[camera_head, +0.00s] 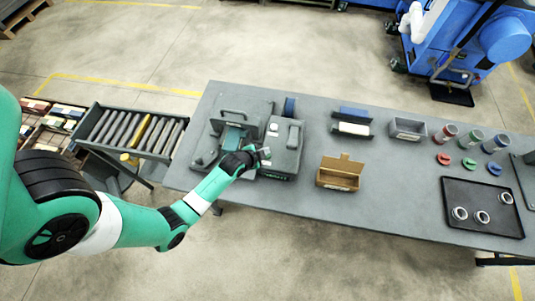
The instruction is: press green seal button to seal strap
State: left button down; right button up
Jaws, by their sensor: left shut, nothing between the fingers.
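A grey strapping machine (288,133) stands on the left part of the table, with a handled grey unit (238,108) joined at its left. Small controls show on its top, but I cannot make out the green seal button at this size. My left gripper (266,154) is shut and empty. It is at the machine's front left edge, partly over its top; I cannot tell whether it touches. The strap is not clear to see; my left arm hides part of the machine. My right gripper is not in view.
On the grey table (400,190), an open cardboard box (340,173) stands right of the machine. A black tray (482,222) with rings, coloured cups and a grey bin (408,128) are further right. A roller conveyor (130,131) adjoins the table at left.

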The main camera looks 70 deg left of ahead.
pick_arm(q)
jog(key=shift+f+b, duration=0.3)
jog(key=shift+f, duration=0.1)
jog(key=shift+f+b, duration=0.45)
jog(key=shift+f, duration=0.15)
dwell(0.6)
jog(key=shift+r, duration=0.1)
dwell(0.4)
jog(key=shift+r+p, duration=0.9)
jog(key=shift+p, duration=0.1)
notch_tip(320, 180, up, 5)
jog(key=p, duration=0.5)
jog(key=shift+r, duration=0.1)
